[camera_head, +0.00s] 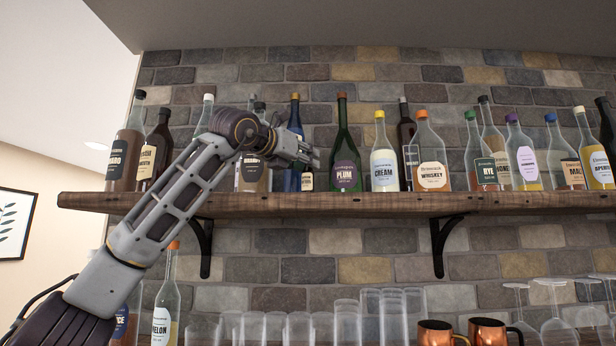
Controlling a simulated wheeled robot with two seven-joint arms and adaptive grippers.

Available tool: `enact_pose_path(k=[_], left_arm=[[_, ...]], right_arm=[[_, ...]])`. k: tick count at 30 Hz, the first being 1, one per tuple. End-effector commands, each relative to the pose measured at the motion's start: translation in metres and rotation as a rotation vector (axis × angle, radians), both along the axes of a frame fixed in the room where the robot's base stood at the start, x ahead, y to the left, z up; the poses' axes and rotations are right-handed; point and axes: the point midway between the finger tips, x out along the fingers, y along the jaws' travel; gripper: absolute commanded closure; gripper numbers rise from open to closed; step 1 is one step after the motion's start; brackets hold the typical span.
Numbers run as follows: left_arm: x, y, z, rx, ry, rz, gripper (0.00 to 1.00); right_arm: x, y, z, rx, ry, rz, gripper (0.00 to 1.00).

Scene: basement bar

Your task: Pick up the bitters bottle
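I cannot read the word bitters on any label. A small dark bottle with a cream label (307,182) stands on the upper shelf, between a blue bottle and the green PLUM bottle, and may be it. Its upper part is hidden behind my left gripper (312,153). My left arm reaches up from the lower left, and the gripper points right in front of the blue bottle (295,109), at mid-bottle height. Its fingers are seen nearly edge-on, so I cannot tell whether they are open or touch anything. My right gripper is out of view.
The wooden shelf (370,204) is crowded. The PLUM bottle (344,147) and CREAM bottle (383,160) stand just right of the gripper. Dark brackets (438,245) hold the shelf. Below are clear glasses (346,322), copper mugs (487,333) and a MELON bottle (166,305).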

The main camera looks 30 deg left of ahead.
Motion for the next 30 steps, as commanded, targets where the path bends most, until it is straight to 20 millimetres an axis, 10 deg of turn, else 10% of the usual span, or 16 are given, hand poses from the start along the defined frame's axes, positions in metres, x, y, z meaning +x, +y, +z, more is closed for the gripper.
enact_pose_path(k=[21,30], left_arm=[[0.015,-0.002,0.000,0.000,-0.001,-0.001,0.69],[0.015,-0.002,0.000,0.000,-0.001,-0.001,1.00]], right_arm=[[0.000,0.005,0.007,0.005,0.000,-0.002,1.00],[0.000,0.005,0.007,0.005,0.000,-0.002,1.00]])
